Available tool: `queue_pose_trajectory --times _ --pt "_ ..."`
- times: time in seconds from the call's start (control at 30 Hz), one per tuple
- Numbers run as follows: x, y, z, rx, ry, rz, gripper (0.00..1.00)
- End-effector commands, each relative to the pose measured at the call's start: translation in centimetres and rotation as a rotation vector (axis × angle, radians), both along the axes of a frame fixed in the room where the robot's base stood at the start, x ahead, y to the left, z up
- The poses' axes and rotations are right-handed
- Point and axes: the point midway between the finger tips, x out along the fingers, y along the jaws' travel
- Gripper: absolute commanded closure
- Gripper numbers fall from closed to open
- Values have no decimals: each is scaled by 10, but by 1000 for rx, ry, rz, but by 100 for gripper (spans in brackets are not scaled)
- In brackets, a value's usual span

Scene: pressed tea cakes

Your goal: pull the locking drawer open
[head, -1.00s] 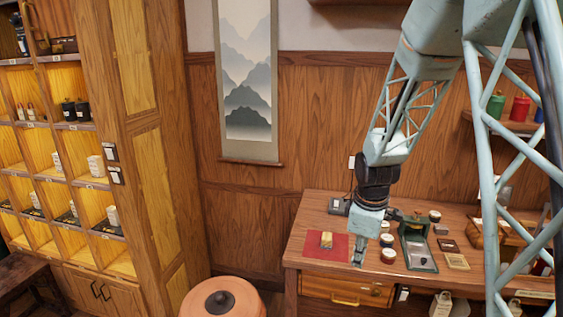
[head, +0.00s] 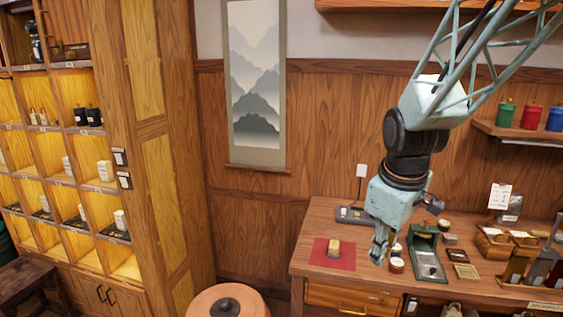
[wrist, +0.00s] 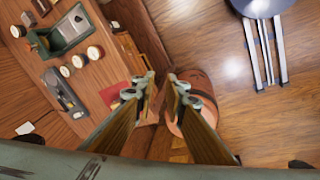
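The wooden drawer (head: 330,295) is in the front of the desk, below the red mat, and looks shut. Its brass bar handle (head: 352,312) is at the bottom of the head view, partly cut off. A small lock-like fitting sits at the upper right of its front. In the wrist view, the drawer front (wrist: 130,52) appears beyond the desk edge, seen at a steep angle. My gripper (head: 379,258) hangs above the desk's front part, right of the red mat and apart from the drawer. In the wrist view my gripper (wrist: 163,88) is open, with nothing between its fingers.
The red mat (head: 318,262) carries a gold block (head: 334,248). A green device (head: 424,250), several small jars and a wooden tray (head: 500,248) stand to the right. A round terracotta-coloured stool or pot (head: 255,302) stands left of the desk. Floor beyond it looks clear.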

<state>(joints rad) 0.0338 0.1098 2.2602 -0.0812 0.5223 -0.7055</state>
Motion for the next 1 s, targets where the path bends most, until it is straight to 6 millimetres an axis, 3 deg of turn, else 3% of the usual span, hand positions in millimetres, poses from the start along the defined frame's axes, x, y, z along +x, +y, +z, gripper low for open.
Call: queue_pose_trajectory --times 0.4,1.0 --pt "-58 7 46 42 -29 -141 88" --pt "-149 16 91 112 -62 -343 88"
